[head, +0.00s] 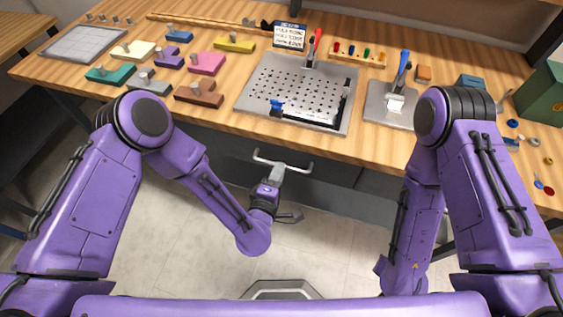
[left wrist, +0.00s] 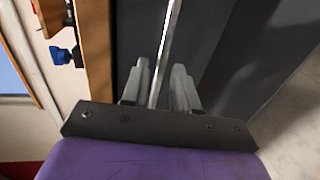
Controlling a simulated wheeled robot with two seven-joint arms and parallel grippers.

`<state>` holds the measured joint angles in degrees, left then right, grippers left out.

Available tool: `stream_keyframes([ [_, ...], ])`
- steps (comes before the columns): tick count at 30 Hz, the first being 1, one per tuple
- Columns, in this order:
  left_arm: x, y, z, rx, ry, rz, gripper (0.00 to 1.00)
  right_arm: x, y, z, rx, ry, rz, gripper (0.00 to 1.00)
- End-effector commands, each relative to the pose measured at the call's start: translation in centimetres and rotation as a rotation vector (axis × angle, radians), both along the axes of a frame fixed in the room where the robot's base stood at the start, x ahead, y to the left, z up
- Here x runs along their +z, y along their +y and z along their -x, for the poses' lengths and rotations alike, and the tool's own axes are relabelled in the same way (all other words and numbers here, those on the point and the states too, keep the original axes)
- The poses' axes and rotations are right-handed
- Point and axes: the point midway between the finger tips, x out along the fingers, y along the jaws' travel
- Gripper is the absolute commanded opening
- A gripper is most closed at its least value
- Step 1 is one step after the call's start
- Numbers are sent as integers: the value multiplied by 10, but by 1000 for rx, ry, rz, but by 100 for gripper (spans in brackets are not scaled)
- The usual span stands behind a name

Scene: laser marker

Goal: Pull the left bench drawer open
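A light metal bar handle (head: 302,168) is on the dark drawer front under the bench's front edge, near the middle of the head view. My left gripper (head: 279,174) is at this handle. In the left wrist view the bar (left wrist: 170,35) runs between the two fingers (left wrist: 160,85), closer to the left finger, with a gap beside the right one. The fingers look open around the bar. The dark grey drawer front (left wrist: 215,35) lies behind them and looks closed. My right arm hangs at the right; its gripper does not show.
The wooden bench top (head: 215,125) overhangs the drawers. It carries a perforated metal plate (head: 300,92), a smaller clamp plate (head: 388,108), several coloured blocks and a green box (head: 541,100) at the right. The pale floor (head: 330,235) in front of the bench is clear.

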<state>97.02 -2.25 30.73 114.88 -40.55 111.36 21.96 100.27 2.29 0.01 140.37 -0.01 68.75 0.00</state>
Motion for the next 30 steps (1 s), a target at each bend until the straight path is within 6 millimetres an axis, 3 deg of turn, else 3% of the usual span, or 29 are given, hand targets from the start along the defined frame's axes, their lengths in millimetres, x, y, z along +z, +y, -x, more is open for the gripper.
stream_keyframes([
  [6, -6, -9, -30, 2, 1, -2, 29, 6, 0, 0, 0, 0, 0, 43],
  [15, -8, -10, -34, -1, 2, -4, 29, 6, 0, 0, 0, 0, 0, 43],
  [16, -8, -10, -34, 0, 2, -4, 22, 6, 0, 0, 0, 0, 0, 43],
  [18, -8, -10, -34, 0, 3, -4, 0, 6, 0, 0, 0, 0, 0, 43],
  [30, -9, -5, -33, 1, 4, -6, 0, 5, 0, 0, 0, 0, 0, 43],
])
